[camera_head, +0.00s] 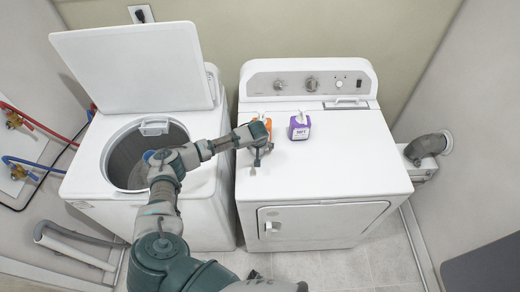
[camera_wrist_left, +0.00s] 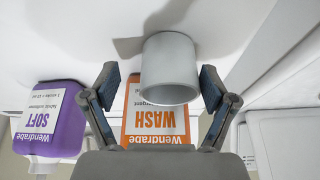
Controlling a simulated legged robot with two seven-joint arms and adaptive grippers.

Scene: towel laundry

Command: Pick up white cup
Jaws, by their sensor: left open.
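The white cup (camera_wrist_left: 168,66) shows in the left wrist view as a plain pale cylinder, on or close to the white dryer top. Its rim faces the bottom of that picture. My left gripper (camera_wrist_left: 160,82) is open, with one finger on each side of the cup and a visible gap to both fingers. In the head view my left gripper (camera_head: 258,158) is over the front left part of the dryer top; I cannot make out the cup there. My right gripper is not in view.
An orange WASH bottle (camera_wrist_left: 154,122) and a purple SOFT bottle (camera_wrist_left: 62,118) stand on the dryer (camera_head: 345,165), toward its control panel. The washer (camera_head: 90,155) on the left has its lid up. The right side of the dryer top is clear.

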